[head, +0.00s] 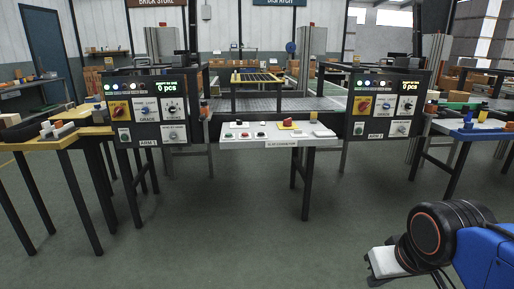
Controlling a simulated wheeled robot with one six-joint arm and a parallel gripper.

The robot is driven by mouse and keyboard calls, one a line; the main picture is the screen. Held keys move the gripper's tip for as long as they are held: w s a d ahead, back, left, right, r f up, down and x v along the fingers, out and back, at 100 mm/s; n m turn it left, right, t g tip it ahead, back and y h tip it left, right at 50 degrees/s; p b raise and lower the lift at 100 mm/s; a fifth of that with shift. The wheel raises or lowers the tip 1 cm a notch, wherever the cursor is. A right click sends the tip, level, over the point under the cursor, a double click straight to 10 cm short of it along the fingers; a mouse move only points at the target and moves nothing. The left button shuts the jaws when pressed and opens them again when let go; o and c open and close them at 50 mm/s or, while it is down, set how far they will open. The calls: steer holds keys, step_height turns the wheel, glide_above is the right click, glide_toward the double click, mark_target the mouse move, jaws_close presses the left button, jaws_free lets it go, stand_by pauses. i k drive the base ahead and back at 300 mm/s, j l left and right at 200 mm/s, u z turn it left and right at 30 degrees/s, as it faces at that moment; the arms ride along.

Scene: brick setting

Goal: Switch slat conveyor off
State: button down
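A white control desk (265,138) stands in the middle, with a small dark label on its front edge that seems to read slat conveyor (281,144). On its top are several small buttons and switches, a larger red knob (287,123) and small red controls (261,134). Their positions are too small to read. Behind it is a grey slatted bed (262,101) with a yellow-edged rack (257,77) above. The end of my arm shows at the lower right, with what seems to be my gripper (386,262), well short of the desk. Its fingers cannot be made out.
Dark panels marked ARM 1 (147,88) and ARM 2 (386,84) flank the desk, both displaying 0 pcs. The green floor (240,225) in front is clear.

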mark_target(287, 123)
steer(key=i+z, duration=0.25)
steer(key=i, duration=0.5)
steer(key=i+j+z, duration=0.2)
steer(key=i, duration=0.6)
steer(key=i+l, duration=0.1)
steer(key=u, duration=1.55)
